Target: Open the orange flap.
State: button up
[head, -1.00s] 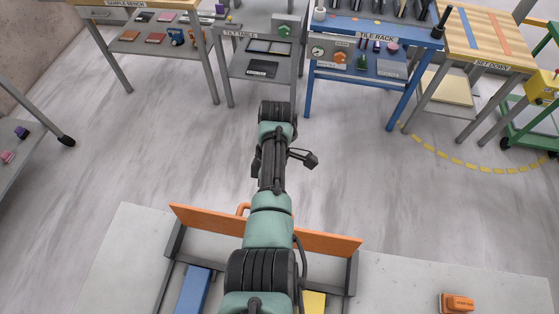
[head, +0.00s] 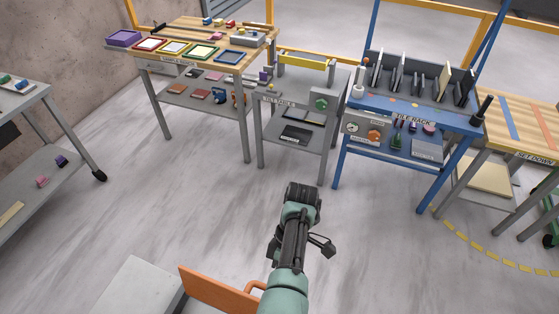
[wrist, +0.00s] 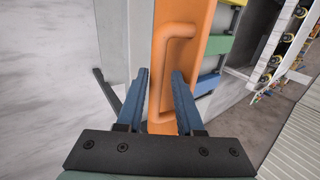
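The orange flap (wrist: 200,22) shows in the wrist view as a panel with an orange bar handle (wrist: 168,68). In the head view the flap (head: 215,291) is at the bottom edge, partly out of frame, with part of its handle (head: 257,286) beside my arm. My gripper (wrist: 160,72) is open, its two blue fingers apart on either side of the handle's lower part in the wrist view. I cannot tell whether the fingers reach around the bar or touch it. My gripper is not visible in the head view.
Blue, green (wrist: 222,30) and yellow (wrist: 208,82) pieces lie beside the flap. A pale slab (head: 140,287) is at lower left. A sample bench (head: 205,45), tilt table (head: 290,100), blue tile rack (head: 415,118) and set-down table (head: 520,125) stand further off. Open floor lies between.

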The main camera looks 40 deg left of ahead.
jog(key=shift+o, duration=0.7)
jog(key=shift+w+r, duration=0.1)
jog(key=shift+a, duration=0.1)
jog(key=shift+w+r, duration=0.1)
jog(key=shift+w, duration=0.05)
jog(key=v, duration=1.2)
jog(key=shift+r+p, duration=0.35)
jog(key=shift+r, duration=0.05)
jog(key=shift+c, duration=0.3)
